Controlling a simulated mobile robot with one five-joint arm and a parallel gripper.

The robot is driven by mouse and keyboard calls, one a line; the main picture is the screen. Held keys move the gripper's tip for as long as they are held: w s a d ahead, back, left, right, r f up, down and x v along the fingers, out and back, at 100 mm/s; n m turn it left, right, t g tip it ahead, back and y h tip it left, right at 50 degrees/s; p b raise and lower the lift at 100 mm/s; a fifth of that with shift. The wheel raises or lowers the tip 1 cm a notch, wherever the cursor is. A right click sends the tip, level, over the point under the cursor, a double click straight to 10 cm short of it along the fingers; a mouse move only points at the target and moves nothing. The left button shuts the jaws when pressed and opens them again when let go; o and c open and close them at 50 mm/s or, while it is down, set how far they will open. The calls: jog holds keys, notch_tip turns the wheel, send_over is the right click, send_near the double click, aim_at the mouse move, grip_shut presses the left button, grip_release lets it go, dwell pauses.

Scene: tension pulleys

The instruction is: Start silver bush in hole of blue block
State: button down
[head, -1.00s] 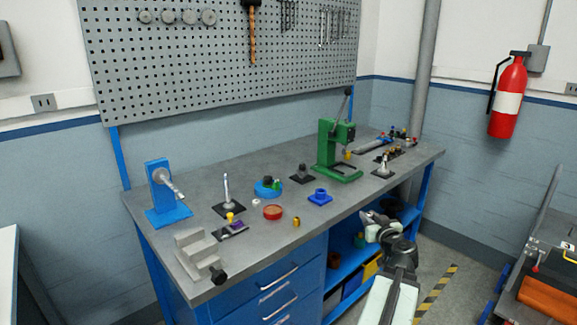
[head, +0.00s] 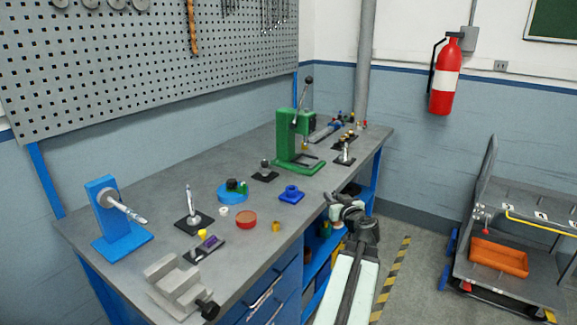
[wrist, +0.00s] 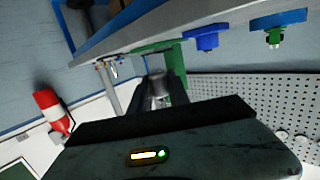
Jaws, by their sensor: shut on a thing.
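The blue block (head: 291,194), with a raised round collar around its hole, sits on the workbench near its front edge. It also shows in the wrist view (wrist: 205,41) at the top right of centre. My gripper (head: 334,204) is to the right of the block, out past the bench's front edge and apart from it. In the wrist view my gripper (wrist: 160,88) is shut on a grey metallic cylinder, the silver bush (wrist: 160,85). The bush is too small to make out in the head view. The inside of the block's hole is hidden.
A green press (head: 297,140) stands behind the block. A brass bush (head: 276,227), a red dish (head: 246,219) and a blue round fixture (head: 232,191) are to its left. A stand with a pin (head: 345,155) is at the right. Floor is free right of the bench.

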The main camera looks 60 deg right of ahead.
notch_tip(320, 180, up, 8)
jog(key=f+p, duration=0.1)
jog(key=p, duration=0.7)
send_over(291, 186)
jog(key=v, duration=0.2)
jog(key=shift+g, duration=0.3)
notch_tip(291, 186, down, 7)
jog(key=b, duration=0.7)
jog(key=shift+w+d+b, duration=0.1)
jog(key=shift+w+b, duration=0.05)
jog(key=shift+b, duration=0.2)
jog(key=shift+a+f+b, duration=0.5)
jog(key=shift+a+b, duration=0.05)
jog(key=shift+b, duration=0.05)
jog(key=shift+w+d+r+p, duration=0.1)
jog(key=shift+w+r+p, duration=0.1)
jog(key=shift+r+p, duration=0.25)
jog(key=shift+w+d, duration=0.2)
jog(key=shift+d+r+p, duration=0.25)
jog(key=shift+p, duration=0.15)
